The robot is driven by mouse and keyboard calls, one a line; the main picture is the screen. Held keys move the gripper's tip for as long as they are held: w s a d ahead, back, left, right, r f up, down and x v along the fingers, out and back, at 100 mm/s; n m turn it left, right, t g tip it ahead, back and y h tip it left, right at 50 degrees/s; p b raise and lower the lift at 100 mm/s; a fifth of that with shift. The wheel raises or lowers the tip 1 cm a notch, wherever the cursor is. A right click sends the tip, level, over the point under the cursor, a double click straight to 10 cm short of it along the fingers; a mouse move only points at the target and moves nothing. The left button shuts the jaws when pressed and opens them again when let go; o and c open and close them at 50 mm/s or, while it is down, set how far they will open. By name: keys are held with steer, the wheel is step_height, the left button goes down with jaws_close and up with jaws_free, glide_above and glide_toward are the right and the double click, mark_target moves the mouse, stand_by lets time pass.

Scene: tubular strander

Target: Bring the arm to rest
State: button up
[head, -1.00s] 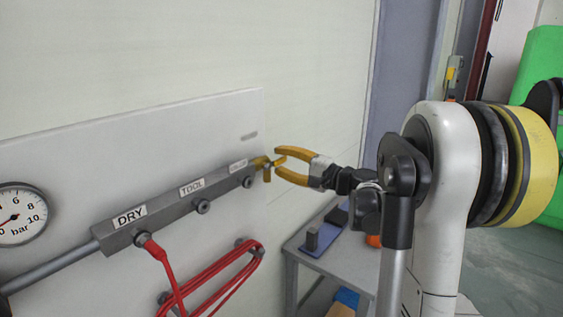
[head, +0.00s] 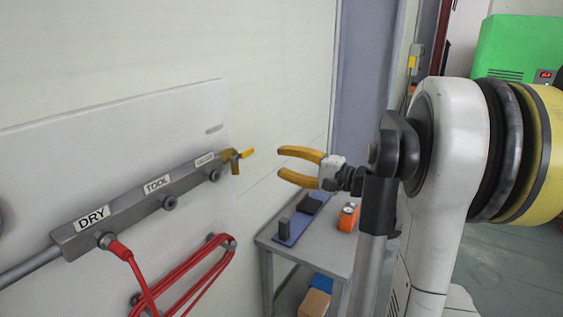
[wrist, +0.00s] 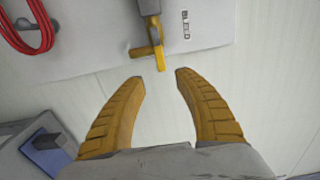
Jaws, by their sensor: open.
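My gripper (head: 279,164) has two yellow-orange fingers and is open and empty. In the head view it stands to the right of the grey manifold bar (head: 138,202), with a clear gap to the yellow valve lever (head: 248,153) at the bar's right end. In the wrist view my gripper (wrist: 160,78) has its fingers spread. The yellow lever (wrist: 160,57) lies just beyond and between the fingertips there, apart from them. My arm reaches in from the right of the head view.
A grey table (head: 337,245) below my gripper bears a blue tray (head: 297,228) and an orange device (head: 348,217). A red hose (head: 200,278) hangs in coils below the bar. A cardboard-coloured box (head: 314,303) sits low under the table. A green cabinet (head: 510,50) stands at the back right.

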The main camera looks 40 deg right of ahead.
steer(key=shift+a, duration=0.1)
steer(key=s+a+f+n+g+b, duration=0.25)
steer(key=a+f+g, duration=0.2)
steer(key=a, duration=0.65)
steer(key=s+a+f+n+g+b, duration=0.1)
steer(key=a+f+n+g, duration=0.2)
steer(key=a+f, duration=0.55)
steer(key=s+a+f+n+g+h+b, duration=0.1)
steer(key=s+a+f+n+h, duration=0.2)
steer(key=s, duration=0.4)
steer(key=s+a+f+n+g+h+b, duration=0.1)
steer(key=s+a+f+n+h, duration=0.2)
steer(key=s+a+n, duration=0.2)
steer(key=shift+s+f+n+b, duration=0.35)
steer(key=shift+s+f, duration=0.05)
steer(key=shift+s, duration=0.8)
